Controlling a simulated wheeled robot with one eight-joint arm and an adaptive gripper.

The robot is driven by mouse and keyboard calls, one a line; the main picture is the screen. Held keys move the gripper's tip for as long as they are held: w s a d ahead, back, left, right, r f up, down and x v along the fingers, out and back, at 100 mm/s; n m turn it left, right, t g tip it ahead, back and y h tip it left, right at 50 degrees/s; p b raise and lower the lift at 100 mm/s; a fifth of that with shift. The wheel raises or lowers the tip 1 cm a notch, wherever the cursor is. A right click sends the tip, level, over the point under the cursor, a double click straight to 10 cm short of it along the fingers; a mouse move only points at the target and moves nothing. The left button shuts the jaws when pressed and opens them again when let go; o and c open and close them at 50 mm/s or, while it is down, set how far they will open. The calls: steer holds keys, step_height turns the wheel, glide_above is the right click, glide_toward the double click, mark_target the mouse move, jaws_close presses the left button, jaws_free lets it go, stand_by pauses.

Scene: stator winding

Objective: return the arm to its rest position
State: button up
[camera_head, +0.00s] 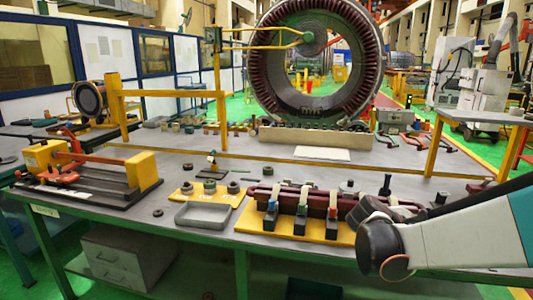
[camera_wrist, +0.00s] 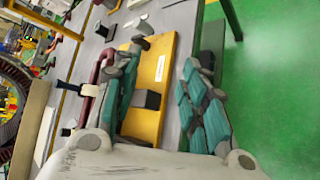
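My arm (camera_head: 455,240) reaches in from the right in the head view, low over the front right of the workbench. Its dark rounded joint (camera_head: 385,250) is in front of the bench edge. In the wrist view my gripper (camera_wrist: 163,60) has its two teal-padded fingers spread apart with nothing held between them. Past the fingers are a yellow board (camera_wrist: 155,95) and a dark block (camera_wrist: 147,99) on it. In the head view I cannot clearly make out the fingers near the arm's end.
Dark red bars (camera_head: 305,199) lie in clamps on a yellow board (camera_head: 257,222), close left of my arm. A grey tray (camera_head: 203,218) and a yellow-ended machine (camera_head: 95,170) stand further left. A large stator ring (camera_head: 378,60) stands behind. Green floor (camera_wrist: 270,90) is open beside the bench.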

steer(key=s+a+m+t+y, duration=0.2)
steer(key=s+a+m+y, duration=0.8)
steer(key=s+a, duration=1)
steer(key=s+m, duration=0.1)
steer(key=s, duration=0.2)
steer(key=shift+s+a+y, duration=0.35)
steer(key=shift+y, duration=0.05)
